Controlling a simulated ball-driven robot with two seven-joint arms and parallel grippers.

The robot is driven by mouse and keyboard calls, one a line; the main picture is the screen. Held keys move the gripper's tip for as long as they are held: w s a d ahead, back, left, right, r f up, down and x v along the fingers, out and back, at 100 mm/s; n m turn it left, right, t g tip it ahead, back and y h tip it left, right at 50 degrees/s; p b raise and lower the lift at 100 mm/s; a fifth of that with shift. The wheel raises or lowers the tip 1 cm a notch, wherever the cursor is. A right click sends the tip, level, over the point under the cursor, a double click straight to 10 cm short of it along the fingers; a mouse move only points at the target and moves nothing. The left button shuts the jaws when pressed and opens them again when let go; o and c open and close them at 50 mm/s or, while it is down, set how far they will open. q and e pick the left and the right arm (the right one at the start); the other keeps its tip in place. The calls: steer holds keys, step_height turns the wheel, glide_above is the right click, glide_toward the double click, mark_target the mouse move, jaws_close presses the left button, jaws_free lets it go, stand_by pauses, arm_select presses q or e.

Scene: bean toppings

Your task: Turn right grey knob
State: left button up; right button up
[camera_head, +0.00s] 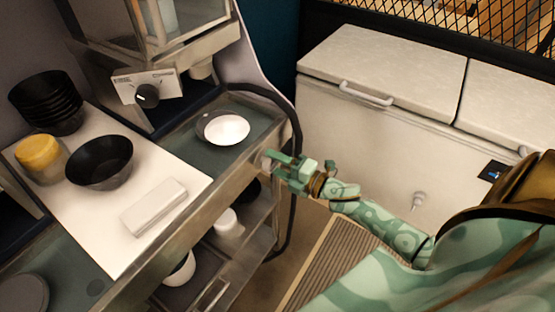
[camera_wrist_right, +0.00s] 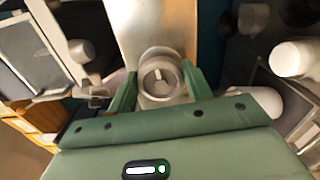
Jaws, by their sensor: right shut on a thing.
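The grey knob (camera_wrist_right: 160,77) is round with a light mark on its face, and it sits between the two green fingers of my right gripper (camera_wrist_right: 160,90) in the right wrist view. In the head view my right gripper (camera_head: 273,162) is at the front edge of the counter, shut on the knob; there the fingers mostly hide the knob. My left gripper is not in view.
A dispenser with a dark knob (camera_head: 147,95) stands at the back. A bowl (camera_head: 223,128) sits on the counter. A white board (camera_head: 112,247) holds black bowls (camera_head: 100,162), a yellow-lidded jar (camera_head: 38,150) and a pale block (camera_head: 153,206). A white chest freezer (camera_head: 350,120) stands at right.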

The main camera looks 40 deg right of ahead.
steer(key=shift+m+p, duration=0.55)
steer(key=shift+m, duration=0.65)
steer(key=o, duration=0.9)
steer(key=shift+d, duration=0.1)
steer(key=v, duration=1.6)
steer(key=shift+s, duration=0.2)
steer(key=shift+f, duration=0.1)
